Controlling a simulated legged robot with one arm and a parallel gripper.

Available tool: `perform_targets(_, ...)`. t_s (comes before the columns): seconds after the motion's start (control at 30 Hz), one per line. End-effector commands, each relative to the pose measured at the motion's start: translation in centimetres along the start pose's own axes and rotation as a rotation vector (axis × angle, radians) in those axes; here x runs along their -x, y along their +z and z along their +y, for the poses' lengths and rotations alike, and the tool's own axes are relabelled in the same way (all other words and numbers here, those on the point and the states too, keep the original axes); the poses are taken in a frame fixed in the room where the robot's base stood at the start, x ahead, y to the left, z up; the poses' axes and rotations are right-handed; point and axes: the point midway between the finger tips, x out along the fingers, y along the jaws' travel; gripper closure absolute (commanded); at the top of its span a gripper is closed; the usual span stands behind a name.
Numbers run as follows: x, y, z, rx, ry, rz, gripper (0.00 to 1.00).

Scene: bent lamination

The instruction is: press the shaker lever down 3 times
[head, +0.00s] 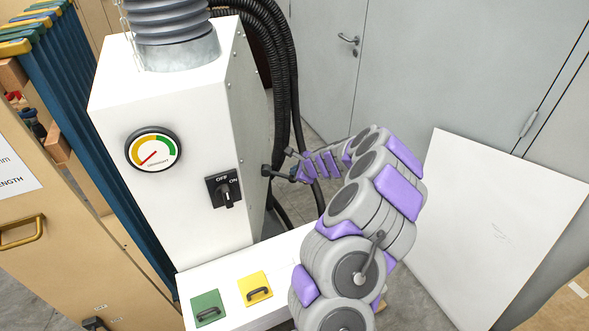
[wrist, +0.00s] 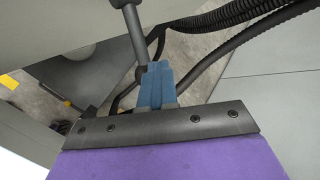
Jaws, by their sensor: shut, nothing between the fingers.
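The shaker lever (head: 267,170) is a dark bar with a black end, standing out from the right side of the white machine (head: 175,200). In the wrist view, a dark grey rod (wrist: 135,35), which looks like the lever, comes down from the top edge to a rounded end beside my fingertips. My gripper (head: 296,174) is at the lever, to the right of the machine. Its blue fingers (wrist: 155,84) are shut together with nothing between them. I cannot tell whether they touch the rod. Part of the lever is hidden behind my gripper.
Black corrugated hoses (head: 283,100) hang behind the lever. The machine's front has a gauge (head: 152,149) and an OFF/ON switch (head: 224,189). A white panel (head: 490,230) leans at the right.

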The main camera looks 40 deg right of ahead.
Motion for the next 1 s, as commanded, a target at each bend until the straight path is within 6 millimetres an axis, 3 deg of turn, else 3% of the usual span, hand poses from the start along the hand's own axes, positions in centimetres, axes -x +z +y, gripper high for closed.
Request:
perform_targets(0.27,0.1,0.1,-0.1,0.0,0.001,0.001,1.0)
perform_targets(1.0,3.0,2.3,-2.1,0.001,0.0,0.0,1.0)
